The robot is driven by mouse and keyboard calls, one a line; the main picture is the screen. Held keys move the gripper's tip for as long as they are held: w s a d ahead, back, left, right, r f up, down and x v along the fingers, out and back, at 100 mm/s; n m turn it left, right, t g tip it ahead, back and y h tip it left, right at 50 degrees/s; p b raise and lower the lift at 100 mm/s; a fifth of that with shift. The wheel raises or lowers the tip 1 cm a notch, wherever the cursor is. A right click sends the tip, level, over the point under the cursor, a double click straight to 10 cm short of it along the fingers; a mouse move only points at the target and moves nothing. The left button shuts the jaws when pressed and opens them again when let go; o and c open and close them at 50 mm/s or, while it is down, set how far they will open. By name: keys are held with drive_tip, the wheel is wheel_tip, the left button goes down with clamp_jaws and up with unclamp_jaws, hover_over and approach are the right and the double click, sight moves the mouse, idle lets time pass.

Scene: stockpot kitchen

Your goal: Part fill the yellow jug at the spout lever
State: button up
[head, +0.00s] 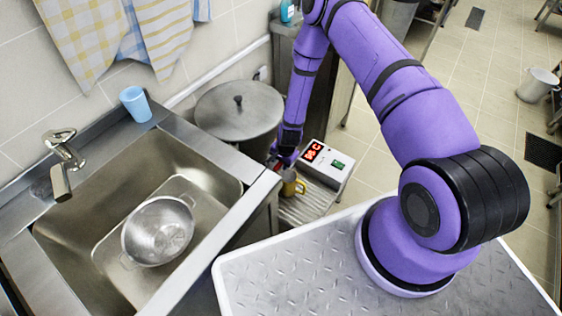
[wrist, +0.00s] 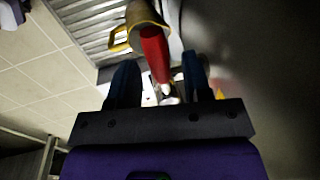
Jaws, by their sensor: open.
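The yellow jug (head: 294,187) stands on a slatted metal tray (head: 308,207) beside the white dispenser box. In the wrist view, the jug (wrist: 146,14) is at the top with its yellow handle (wrist: 119,44) to the left. The red spout lever (wrist: 155,52) points down toward my gripper and shows between its two fingers. My gripper (wrist: 160,72) is open, and neither finger visibly presses on the lever. In the head view, my gripper (head: 281,160) is small and dark, just above and left of the jug. The spout outlet and the jug's inside are hidden.
The white box (head: 327,163) has a red lit display. A lidded stockpot (head: 239,110) stands close to the left of my arm. The sink (head: 85,215) holds a metal colander (head: 159,231). A blue cup (head: 136,104) stands on the sink's back corner.

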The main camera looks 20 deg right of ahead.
clamp_jaws()
drive_tip(key=shift+s, duration=0.1)
drive_tip(key=shift+s+d+n+g+y, duration=0.15)
drive_tip(key=shift+s+d+n+g, duration=0.2)
drive_tip(key=shift+d+n, duration=1.1)
drive_tip(key=shift+s+d+n+g+y, duration=0.2)
drive_tip(key=shift+s+d+n+g, duration=0.15)
drive_tip(key=shift+n, duration=2.15)
drive_tip(key=shift+s+d+n+g+y, duration=0.15)
drive_tip(key=shift+s+d+n+g, duration=0.2)
drive_tip(key=shift+d+n, duration=1.05)
drive_tip(key=shift+a+n, duration=0.5)
drive_tip(key=shift+n, duration=0.15)
